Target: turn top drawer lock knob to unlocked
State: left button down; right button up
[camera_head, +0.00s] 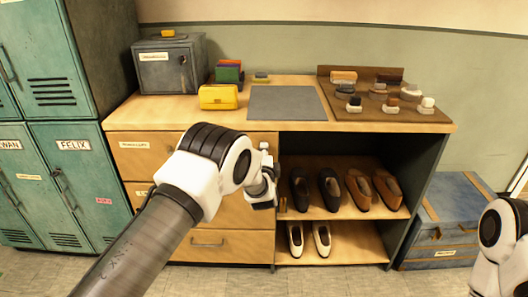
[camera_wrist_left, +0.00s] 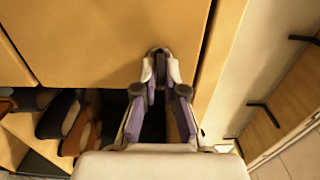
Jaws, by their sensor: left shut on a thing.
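The top drawer (camera_head: 150,160) is a light wood front below the bench top, shut, with a paper label on its left. My left gripper (camera_head: 266,180) is at the right end of the drawer fronts, partly hidden behind my own wrist. In the left wrist view my left gripper (camera_wrist_left: 160,80) has its fingertips closed around a small dark lock knob (camera_wrist_left: 160,56) on the wood front. The knob is mostly covered by the fingertips, and I cannot tell which way it is turned. In the head view the knob is hidden. My right gripper is not in view.
The bench top (camera_head: 295,82) carries a grey mat (camera_head: 287,103), a yellow box (camera_head: 218,97) and a brown board (camera_head: 388,112) with brushes. Shoes (camera_head: 330,187) stand on open shelves right of the drawers. Teal lockers (camera_head: 65,180) stand left; a blue chest (camera_head: 450,220) stands right.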

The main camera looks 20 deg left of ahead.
pick_arm(q)
jog(key=c, duration=1.3)
grip_release()
jog(key=shift+d, duration=0.1)
jog(key=shift+o, duration=0.2)
jog(key=v, duration=1.2)
